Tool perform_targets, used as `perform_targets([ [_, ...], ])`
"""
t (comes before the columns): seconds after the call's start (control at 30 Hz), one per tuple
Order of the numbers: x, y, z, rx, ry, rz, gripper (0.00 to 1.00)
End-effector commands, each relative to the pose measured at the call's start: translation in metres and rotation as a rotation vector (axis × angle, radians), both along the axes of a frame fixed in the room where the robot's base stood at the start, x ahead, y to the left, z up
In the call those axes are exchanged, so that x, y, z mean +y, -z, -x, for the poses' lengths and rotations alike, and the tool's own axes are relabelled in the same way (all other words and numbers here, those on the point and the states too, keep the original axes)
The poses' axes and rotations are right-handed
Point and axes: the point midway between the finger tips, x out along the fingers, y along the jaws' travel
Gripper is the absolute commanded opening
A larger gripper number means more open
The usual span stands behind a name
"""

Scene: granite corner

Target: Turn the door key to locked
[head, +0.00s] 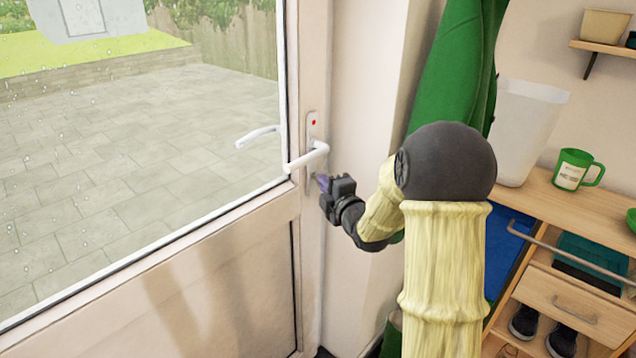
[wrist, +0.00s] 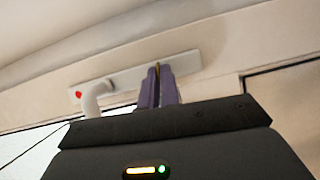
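The glazed door (head: 150,270) stands at the left in the head view, with a white lever handle (head: 305,157) and a pale lock plate (head: 312,130) bearing a red dot near its top. My gripper (head: 322,182) is at the lower end of the plate, just below the handle. In the wrist view its two purple fingers (wrist: 158,88) are close together on either side of a thin brass-coloured door key (wrist: 157,67) at the plate. Most of the key is hidden between the fingers, and its turn angle is unclear. In the head view the key cannot be made out.
The lever handle (wrist: 95,95) is close to the left of my fingers in the wrist view. A green hanging garment (head: 450,75) is behind my arm. At the right, a wooden bench (head: 560,205) holds a white bin (head: 525,130) and a green mug (head: 573,170).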

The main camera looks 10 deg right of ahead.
Motion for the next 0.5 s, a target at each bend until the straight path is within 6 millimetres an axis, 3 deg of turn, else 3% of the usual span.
perform_targets([
  [0.5,-0.0019,-0.0104,-0.0011,0.222,0.003,-0.316,0.00],
])
